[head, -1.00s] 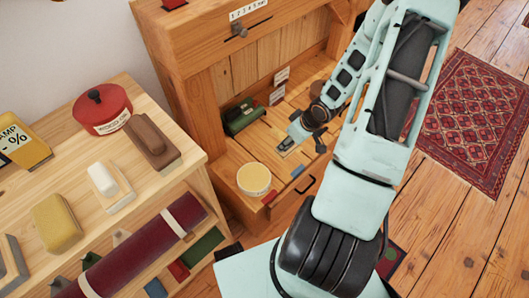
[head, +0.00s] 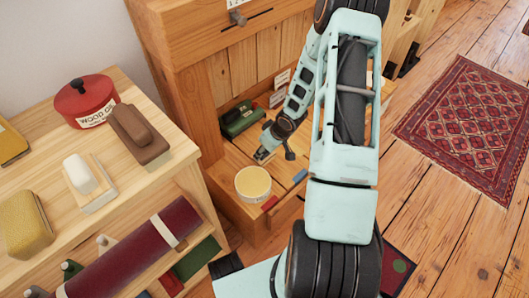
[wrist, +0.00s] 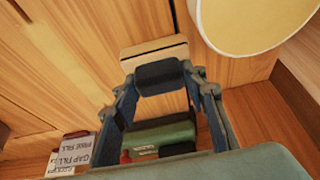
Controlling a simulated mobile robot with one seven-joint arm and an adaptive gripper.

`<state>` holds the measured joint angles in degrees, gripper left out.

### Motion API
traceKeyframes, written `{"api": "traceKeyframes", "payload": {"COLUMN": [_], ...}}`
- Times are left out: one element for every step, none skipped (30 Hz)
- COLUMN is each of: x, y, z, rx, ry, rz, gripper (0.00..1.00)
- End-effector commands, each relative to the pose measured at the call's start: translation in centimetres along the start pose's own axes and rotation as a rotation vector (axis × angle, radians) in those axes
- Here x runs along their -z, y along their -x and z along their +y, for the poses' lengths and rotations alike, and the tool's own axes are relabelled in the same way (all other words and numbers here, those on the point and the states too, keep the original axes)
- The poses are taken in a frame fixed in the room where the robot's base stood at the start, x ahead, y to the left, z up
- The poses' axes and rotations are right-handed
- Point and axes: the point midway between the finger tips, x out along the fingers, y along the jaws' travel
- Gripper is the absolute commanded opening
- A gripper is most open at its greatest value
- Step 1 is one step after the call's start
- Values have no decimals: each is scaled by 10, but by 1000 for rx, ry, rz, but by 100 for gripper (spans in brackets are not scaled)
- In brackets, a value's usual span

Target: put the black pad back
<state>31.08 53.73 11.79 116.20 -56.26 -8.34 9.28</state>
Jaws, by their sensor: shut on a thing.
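In the wrist view a dark, rounded black pad (wrist: 160,77) sits between the fingertips of my gripper (wrist: 164,84), which is shut on it. A pale tan block with a thin dark edge (wrist: 153,52) shows just beyond it; I cannot tell whether they touch. In the head view my gripper (head: 266,150) is low over the wooden bench top (head: 228,161), behind the cream-topped round tin. The pad itself is too small and covered to make out there.
The round tin (head: 253,183) stands close in front of my gripper; a green tool (head: 240,118) lies behind left. Small red (head: 270,203) and blue (head: 300,176) pieces sit at the bench edge. A shelf (head: 128,205) with brushes and a red pot (head: 86,102) stands left.

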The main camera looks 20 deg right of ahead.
Motion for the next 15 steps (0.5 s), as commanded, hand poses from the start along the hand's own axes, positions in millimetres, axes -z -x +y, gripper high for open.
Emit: {"api": "traceKeyframes", "payload": {"x": [1, 1, 1, 1, 1, 1, 0, 0, -1, 0, 0, 0, 0, 0, 0], "y": [1, 2, 2, 2, 2, 1, 0, -1, -3, -2, -1, -1, -1, -1, -1], "z": [1, 1, 1, 1, 1, 1, 1, 1, 0, 1, 1, 1, 0, 1, 0], "rx": [-1, -1, -1, -1, -1, -1, -1, -1, -1, -1, -1, -1, -1, -1, -1], "ry": [0, 0, 0, 0, 0, 0, 0, 0, 1, 1, 1, 1, 1, 0, 0], "rz": [2, 2, 2, 2, 2, 2, 2, 2, 2, 1, 1, 1, 1, 1, 1], "gripper": [20, 20, 20, 20, 20, 20, 20, 20, 20, 43, 46, 50, 54, 57, 57]}}
